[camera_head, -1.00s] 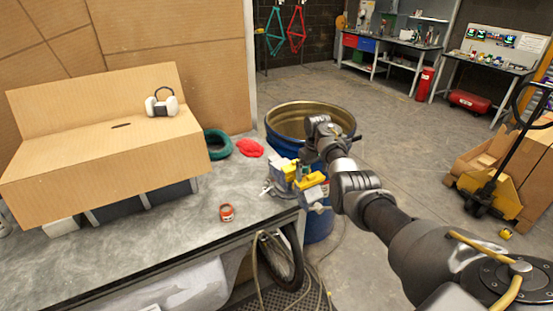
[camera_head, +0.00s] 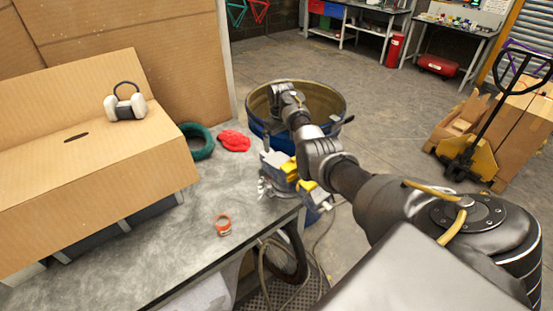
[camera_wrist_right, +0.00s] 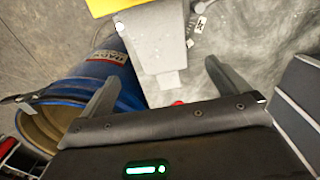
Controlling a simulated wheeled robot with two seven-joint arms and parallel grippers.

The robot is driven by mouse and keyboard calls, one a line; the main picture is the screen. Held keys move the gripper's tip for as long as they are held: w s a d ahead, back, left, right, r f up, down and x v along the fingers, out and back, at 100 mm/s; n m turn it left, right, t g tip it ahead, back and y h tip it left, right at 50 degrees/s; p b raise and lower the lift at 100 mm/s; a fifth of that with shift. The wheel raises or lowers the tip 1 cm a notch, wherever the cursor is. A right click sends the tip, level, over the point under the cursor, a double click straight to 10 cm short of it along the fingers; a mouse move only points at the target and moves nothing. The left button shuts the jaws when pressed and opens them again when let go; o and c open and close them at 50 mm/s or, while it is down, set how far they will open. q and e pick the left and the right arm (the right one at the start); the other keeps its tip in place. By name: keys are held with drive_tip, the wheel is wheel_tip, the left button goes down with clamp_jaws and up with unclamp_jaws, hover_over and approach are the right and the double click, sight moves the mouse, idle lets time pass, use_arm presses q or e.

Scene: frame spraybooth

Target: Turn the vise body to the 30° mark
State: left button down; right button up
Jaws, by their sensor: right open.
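The vise (camera_head: 270,160), grey with yellow parts, stands at the right corner of the grey workbench (camera_head: 180,240). In the right wrist view its grey body (camera_wrist_right: 155,40) points down the picture between my fingers, with a yellow part (camera_wrist_right: 115,4) at the top. My right gripper (camera_wrist_right: 162,70) is open, its two fingers apart on either side of the grey end; I cannot tell whether they touch it. In the head view my right wrist is beyond the vise, over the blue drum, and its fingers are hidden. The angle marks are too small to read. My left gripper is out of view.
The blue drum (camera_head: 337,108) stands open close behind the bench corner. A red cloth (camera_head: 234,141), a green coil (camera_head: 197,153) and an orange tape roll (camera_head: 223,226) lie on the bench. A cardboard box (camera_head: 90,190) fills its left side.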

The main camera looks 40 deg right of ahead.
sight(279, 159)
drive_tip(key=shift+s+a+f, duration=0.1)
drive_tip(key=shift+s+f, duration=0.3)
drive_tip(key=shift+s, duration=0.05)
drive_tip(key=shift+w+f+b, duration=0.25)
drive_tip(key=shift+f+b, duration=0.05)
drive_tip(key=shift+f, duration=0.6)
drive_tip(key=f+b, duration=0.6)
drive_tip(key=shift+w, duration=0.35)
wheel_tip(279, 159, down, 2)
drive_tip(key=shift+b, duration=1.05)
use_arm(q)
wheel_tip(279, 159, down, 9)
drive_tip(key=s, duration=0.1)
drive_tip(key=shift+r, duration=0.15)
use_arm(e)
drive_tip(key=shift+s, duration=0.1)
